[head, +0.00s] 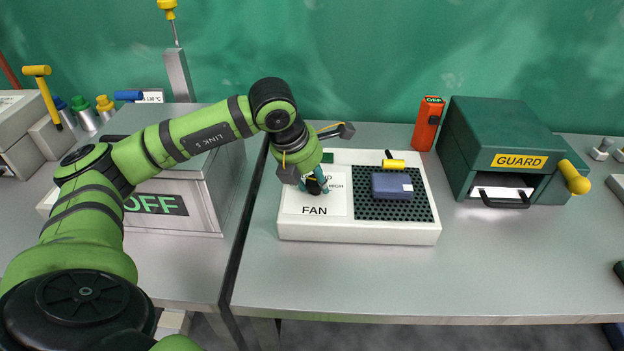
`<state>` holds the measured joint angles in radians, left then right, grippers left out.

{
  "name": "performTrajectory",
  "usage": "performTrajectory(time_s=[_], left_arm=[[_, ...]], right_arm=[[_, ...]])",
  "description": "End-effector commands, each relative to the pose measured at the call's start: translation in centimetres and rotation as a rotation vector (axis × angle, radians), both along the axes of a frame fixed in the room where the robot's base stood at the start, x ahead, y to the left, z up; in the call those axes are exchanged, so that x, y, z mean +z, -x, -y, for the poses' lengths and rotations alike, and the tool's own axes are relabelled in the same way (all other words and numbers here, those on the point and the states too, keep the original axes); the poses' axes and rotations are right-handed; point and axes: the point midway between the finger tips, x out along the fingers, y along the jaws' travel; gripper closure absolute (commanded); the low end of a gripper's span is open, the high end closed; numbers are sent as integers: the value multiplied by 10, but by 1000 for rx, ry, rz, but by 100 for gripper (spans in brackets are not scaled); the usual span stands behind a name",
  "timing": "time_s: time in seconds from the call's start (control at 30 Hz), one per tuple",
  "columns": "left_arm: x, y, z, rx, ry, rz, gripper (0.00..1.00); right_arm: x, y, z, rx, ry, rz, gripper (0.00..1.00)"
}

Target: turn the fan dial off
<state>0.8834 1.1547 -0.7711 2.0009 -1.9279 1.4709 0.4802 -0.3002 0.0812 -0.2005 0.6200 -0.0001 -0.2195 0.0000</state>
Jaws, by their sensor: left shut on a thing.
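The fan dial (316,187) is a small dark knob on the white label plate of a cream box (360,236). The plate reads FAN below, with HIGH at the right; the wording at the upper left is partly hidden by my arm. My left gripper (318,188) points down over the dial, with its teal fingertips shut on it. The fingers cover most of the dial, so I cannot tell where its pointer stands. My right gripper is not in view.
A dark perforated panel with a blue block (392,186) and a yellow-handled lever (393,163) lies right of the dial. A green GUARD box (510,140) and an orange switch (428,123) stand further right. A grey OFF box (205,200) stands left. The front table is clear.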

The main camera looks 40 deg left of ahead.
Motion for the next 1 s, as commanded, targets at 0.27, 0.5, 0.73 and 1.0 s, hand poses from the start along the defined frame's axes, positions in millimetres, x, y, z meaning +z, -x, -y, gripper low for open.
performTrajectory(time_s=[0.27, 0.5, 0.73, 1.0], left_arm=[[5, -4, 0, 5, 4, 19, 91], [4, -3, 0, 5, 2, 15, 34], [3, -2, -1, 4, 0, 9, 34], [36, 10, -4, 4, -1, 14, 34]], right_arm=[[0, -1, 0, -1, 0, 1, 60], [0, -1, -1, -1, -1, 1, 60], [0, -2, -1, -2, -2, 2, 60], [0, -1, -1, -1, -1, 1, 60]])
